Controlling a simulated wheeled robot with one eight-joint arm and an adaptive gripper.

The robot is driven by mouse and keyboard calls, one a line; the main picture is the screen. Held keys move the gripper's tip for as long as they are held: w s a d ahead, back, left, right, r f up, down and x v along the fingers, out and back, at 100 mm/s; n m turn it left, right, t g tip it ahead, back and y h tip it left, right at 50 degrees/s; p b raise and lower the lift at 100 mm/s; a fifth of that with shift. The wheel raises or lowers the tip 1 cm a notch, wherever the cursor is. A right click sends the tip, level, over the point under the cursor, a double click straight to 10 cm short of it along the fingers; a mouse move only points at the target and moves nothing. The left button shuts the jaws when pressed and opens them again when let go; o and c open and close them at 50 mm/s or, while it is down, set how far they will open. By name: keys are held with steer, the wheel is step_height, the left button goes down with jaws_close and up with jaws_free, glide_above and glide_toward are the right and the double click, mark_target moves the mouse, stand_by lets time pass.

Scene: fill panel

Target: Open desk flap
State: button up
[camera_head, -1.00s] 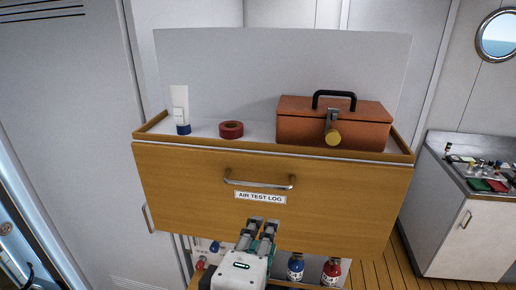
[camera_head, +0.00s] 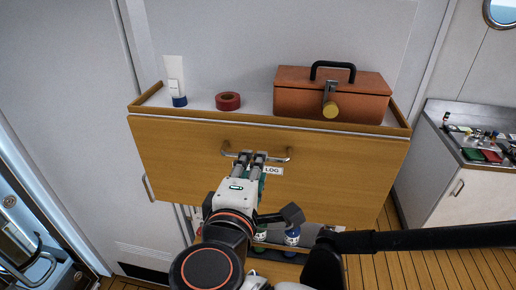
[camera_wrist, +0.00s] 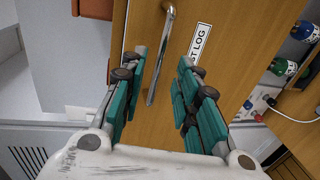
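The desk flap (camera_head: 340,175) is a wooden front panel, upright and shut, below the shelf. A metal bar handle (camera_head: 279,159) runs across its upper middle, above a white label partly hidden by my gripper. My gripper (camera_head: 249,157) is in front of the flap at the handle's left part. In the wrist view my gripper (camera_wrist: 163,95) is open, its green-padded fingers apart. The handle (camera_wrist: 161,55) shows between and beyond the fingertips, nearer the left finger, and nothing is gripped. Whether a finger touches the handle I cannot tell.
On top stand a white tube (camera_head: 174,82), a red tape roll (camera_head: 228,101) and an orange toolbox (camera_head: 330,94). Bottles (camera_head: 292,236) stand in the open shelf below. A counter (camera_head: 470,150) is at right. The floor at lower right is bare.

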steer(key=shift+x, duration=2.85)
steer(key=shift+c, duration=0.3)
jaws_close()
